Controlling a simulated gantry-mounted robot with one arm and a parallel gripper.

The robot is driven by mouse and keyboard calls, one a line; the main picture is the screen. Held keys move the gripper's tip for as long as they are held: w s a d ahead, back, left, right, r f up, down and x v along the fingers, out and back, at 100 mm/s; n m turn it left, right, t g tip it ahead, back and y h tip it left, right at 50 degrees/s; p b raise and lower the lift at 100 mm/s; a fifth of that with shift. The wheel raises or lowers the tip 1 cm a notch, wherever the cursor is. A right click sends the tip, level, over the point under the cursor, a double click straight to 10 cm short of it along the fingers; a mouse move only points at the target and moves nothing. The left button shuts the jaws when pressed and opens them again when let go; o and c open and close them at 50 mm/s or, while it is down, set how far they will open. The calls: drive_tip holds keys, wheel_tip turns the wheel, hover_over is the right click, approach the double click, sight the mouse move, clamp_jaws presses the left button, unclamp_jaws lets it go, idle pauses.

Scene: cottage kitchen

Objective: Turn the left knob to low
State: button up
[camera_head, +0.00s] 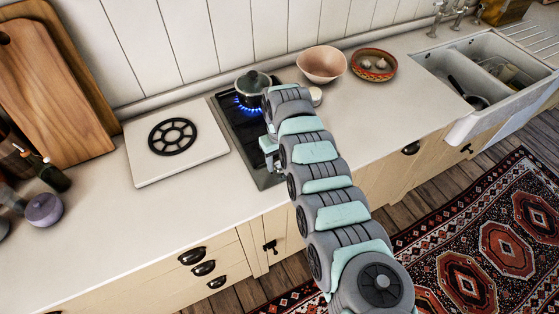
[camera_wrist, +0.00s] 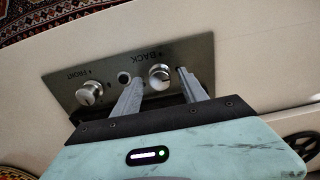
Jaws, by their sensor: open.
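A metal control panel (camera_wrist: 65,87) with two round silver knobs shows upside down in the wrist view. The knob by the BACK label (camera_wrist: 160,77) lies between the fingers of my gripper (camera_wrist: 159,74). The fingers are open on either side of it; I cannot tell whether they touch it. The knob by the FRONT label (camera_wrist: 90,93) is clear of my gripper, to the picture's left. In the head view my arm hides the knobs, and part of my gripper (camera_head: 268,148) shows at the hob's front half. The black hob (camera_head: 225,108) has a blue flame at the back.
A lidded pot (camera_head: 253,82) stands over the flame. A white board with a black trivet (camera_head: 172,137) lies left of the hob. A pink bowl (camera_head: 322,65) and a garlic plate (camera_head: 373,67) stand right of it. The counter in front of the board is clear.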

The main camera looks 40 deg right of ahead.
drive_tip(key=shift+c, duration=0.4)
clamp_jaws()
drive_tip(key=shift+n, duration=0.4)
drive_tip(key=shift+r+n+p, duration=0.1)
drive_tip(key=shift+n+p, duration=0.6)
drive_tip(key=shift+n, duration=0.3)
drive_tip(key=n, duration=0.4)
drive_tip(key=shift+n+p, duration=0.3)
drive_tip(key=shift+p, duration=0.05)
drive_tip(key=n, duration=0.7)
drive_tip(key=shift+n, duration=0.6)
